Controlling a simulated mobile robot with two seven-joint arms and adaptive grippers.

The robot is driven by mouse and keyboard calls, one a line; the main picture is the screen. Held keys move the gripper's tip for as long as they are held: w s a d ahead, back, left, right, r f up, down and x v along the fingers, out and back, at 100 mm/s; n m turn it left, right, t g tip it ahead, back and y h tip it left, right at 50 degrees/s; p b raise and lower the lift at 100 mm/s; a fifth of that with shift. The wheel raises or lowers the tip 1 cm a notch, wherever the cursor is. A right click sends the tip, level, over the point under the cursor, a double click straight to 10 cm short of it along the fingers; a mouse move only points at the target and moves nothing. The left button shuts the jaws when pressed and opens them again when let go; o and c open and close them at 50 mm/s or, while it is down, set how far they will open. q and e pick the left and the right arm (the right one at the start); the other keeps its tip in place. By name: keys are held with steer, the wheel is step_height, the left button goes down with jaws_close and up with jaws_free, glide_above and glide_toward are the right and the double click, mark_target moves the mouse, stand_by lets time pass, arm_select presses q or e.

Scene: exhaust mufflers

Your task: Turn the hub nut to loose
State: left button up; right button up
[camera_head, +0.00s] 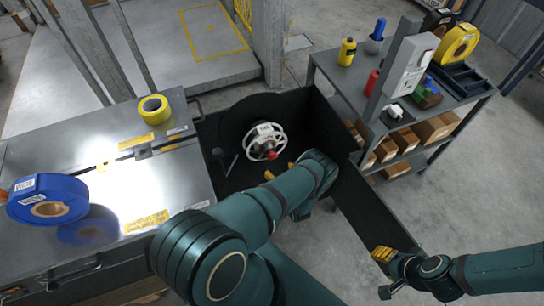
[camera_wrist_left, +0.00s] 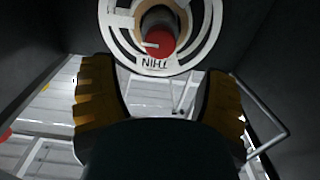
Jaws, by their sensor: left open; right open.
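The hub nut seems to be part of a white spoked ring with a red-ended centre (camera_head: 265,141), standing inside a dark open-topped enclosure. In the left wrist view the ring (camera_wrist_left: 205,45) fills the upper middle, with a red-tipped dark cylinder (camera_wrist_left: 160,42) at its centre. My left gripper (camera_head: 279,171) is just in front of and below the ring, partly hidden by its own wrist. In the left wrist view its yellow fingers (camera_wrist_left: 158,75) are spread wide with nothing between them. My right gripper (camera_head: 383,258) is open and away from the ring, at the lower right.
Dark walls (camera_head: 325,120) close in the ring at the sides and back. A metal workbench (camera_head: 120,185) with a blue tape roll (camera_head: 48,198) and a yellow tape roll (camera_head: 154,109) stands left. A grey shelf cart (camera_head: 345,72) with bottles and boxes stands right.

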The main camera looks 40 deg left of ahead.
mark_target(273, 157)
arm_select(q)
steer(key=b+x, duration=0.1)
steer(key=x, duration=0.6)
steer(key=shift+w+a, duration=0.1)
steer(key=shift+a, duration=0.15)
steer(key=c, duration=1.2)
